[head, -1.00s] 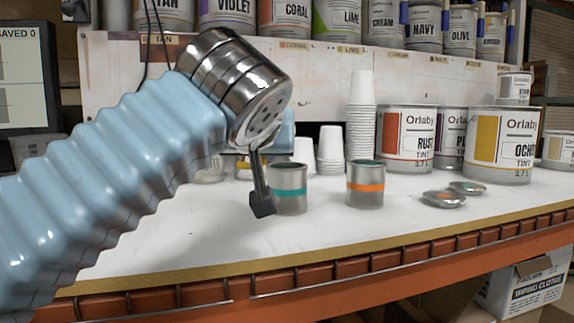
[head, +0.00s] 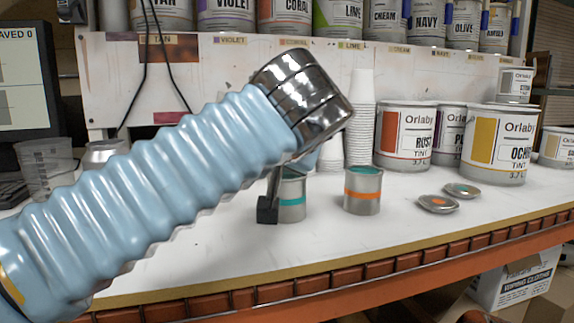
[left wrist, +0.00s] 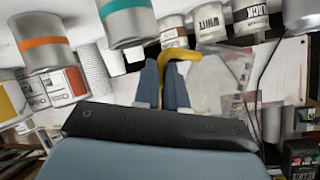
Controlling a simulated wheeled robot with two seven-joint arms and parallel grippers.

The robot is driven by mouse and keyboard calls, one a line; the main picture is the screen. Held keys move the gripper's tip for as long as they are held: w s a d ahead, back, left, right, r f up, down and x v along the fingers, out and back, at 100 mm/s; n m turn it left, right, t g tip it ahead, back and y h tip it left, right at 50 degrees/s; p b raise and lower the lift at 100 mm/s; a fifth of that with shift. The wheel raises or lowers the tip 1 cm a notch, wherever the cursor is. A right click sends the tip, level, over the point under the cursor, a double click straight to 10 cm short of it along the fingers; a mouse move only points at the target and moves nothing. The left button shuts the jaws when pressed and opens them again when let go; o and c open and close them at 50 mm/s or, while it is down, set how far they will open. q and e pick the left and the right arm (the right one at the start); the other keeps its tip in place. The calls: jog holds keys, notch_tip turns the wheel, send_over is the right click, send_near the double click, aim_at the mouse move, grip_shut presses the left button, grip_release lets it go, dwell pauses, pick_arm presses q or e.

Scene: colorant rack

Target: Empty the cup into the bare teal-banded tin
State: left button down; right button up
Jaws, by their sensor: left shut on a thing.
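The teal-banded tin (head: 292,203) stands on the white bench, partly behind my left gripper (head: 268,208). Its teal band also shows in the left wrist view (left wrist: 127,20). The orange-banded tin (head: 362,195) stands to its right. In the left wrist view my left gripper (left wrist: 162,82) is shut on the yellow handle (left wrist: 183,54) of what looks like a clear cup (left wrist: 218,78). The cup is hidden behind my arm in the head view, and its contents cannot be told. My right gripper is not in view.
Two loose lids, one with an orange dot (head: 438,203) and one with a teal dot (head: 461,190), lie to the right. White paper cup stacks (head: 361,115) and large tins, one marked Rust (head: 404,135), stand behind. Clear beakers (head: 45,165) stand far left. The bench front is clear.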

pick_arm(q)
jog(key=m+p, duration=0.1)
jog(key=m+y+p, duration=0.1)
jog(key=y+p, duration=0.1)
jog(key=shift+d+r+m+p, duration=0.3)
jog(key=shift+m+p, duration=0.1)
jog(key=shift+s+a+f+m+g+y, duration=0.15)
jog(key=shift+a+f+m+g+y, duration=0.15)
jog(key=shift+a+f+m+y, duration=0.6)
dwell(1.5)
jog(key=shift+a+r+m+y+p, duration=0.15)
jog(key=shift+r+m+y+p, duration=0.1)
jog(key=shift+m+y+p, duration=0.45)
dwell(0.4)
jog(key=shift+f, duration=0.35)
jog(key=shift+s+a+f+m+y, duration=0.1)
jog(key=shift+f+m+y, duration=0.05)
jog(key=shift+f+m, duration=0.25)
jog(key=shift+a+f+m+y, duration=0.15)
jog(key=shift+f+m, duration=0.15)
jog(key=shift+f, duration=0.15)
jog(key=shift+a+r+m+t+y, duration=0.15)
jog(key=shift+r+m+t+y, duration=0.25)
jog(key=shift+m, duration=0.2)
dwell(0.5)
